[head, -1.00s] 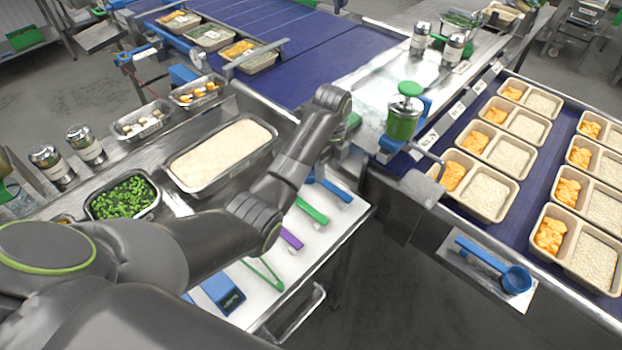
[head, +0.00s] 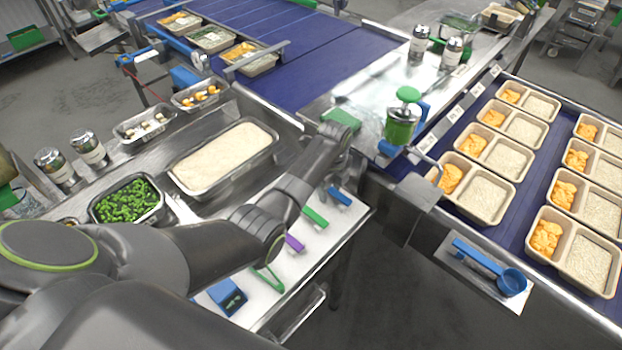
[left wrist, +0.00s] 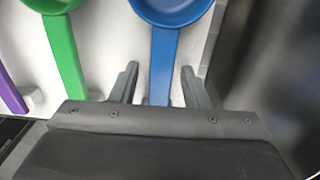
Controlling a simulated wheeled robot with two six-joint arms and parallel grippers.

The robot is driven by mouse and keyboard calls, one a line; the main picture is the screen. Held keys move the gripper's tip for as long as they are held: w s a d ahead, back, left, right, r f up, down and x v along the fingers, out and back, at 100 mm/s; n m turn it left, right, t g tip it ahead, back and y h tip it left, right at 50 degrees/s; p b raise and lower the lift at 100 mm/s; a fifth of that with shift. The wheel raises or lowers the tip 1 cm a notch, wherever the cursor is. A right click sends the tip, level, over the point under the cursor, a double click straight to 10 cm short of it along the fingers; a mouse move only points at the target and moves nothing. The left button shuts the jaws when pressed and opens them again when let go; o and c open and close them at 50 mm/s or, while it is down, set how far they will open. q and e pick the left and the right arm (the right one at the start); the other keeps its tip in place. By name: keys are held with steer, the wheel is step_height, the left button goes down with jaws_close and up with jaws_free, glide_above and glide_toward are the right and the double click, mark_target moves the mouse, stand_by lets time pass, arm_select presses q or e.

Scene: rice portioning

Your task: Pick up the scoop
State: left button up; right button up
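A blue scoop (left wrist: 164,60) lies on a white surface in the left wrist view. Its bowl is at the top, cut off by the frame edge, and its handle runs down between my fingers. My left gripper (left wrist: 160,69) is open, with one finger on each side of the handle and visible gaps between. A green scoop (left wrist: 63,50) lies to its left. In the head view, the blue scoop's handle (head: 340,196) shows at the far end of the white board; my arm covers part of that area. My left fingertips are not clearly visible there. My right gripper is not in view.
A purple handle (head: 295,243) lies nearer on the white board (head: 270,305). A rice pan (head: 182,184) and a pan of green vegetables (head: 95,217) stand on the counter. A green-topped dispenser (head: 402,125) stands beyond my arm.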

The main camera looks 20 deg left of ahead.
arm_select(q)
jaws_close()
steer(key=shift+r, duration=0.1)
steer(key=shift+r, duration=0.3)
step_height(320, 180, up, 8)
steer(key=shift+w+r+b, duration=0.1)
steer(key=shift+r+b, duration=0.05)
steer(key=shift+b, duration=0.55)
step_height(320, 180, up, 7)
steer(key=p, duration=0.7)
steer(key=shift+p, duration=0.4)
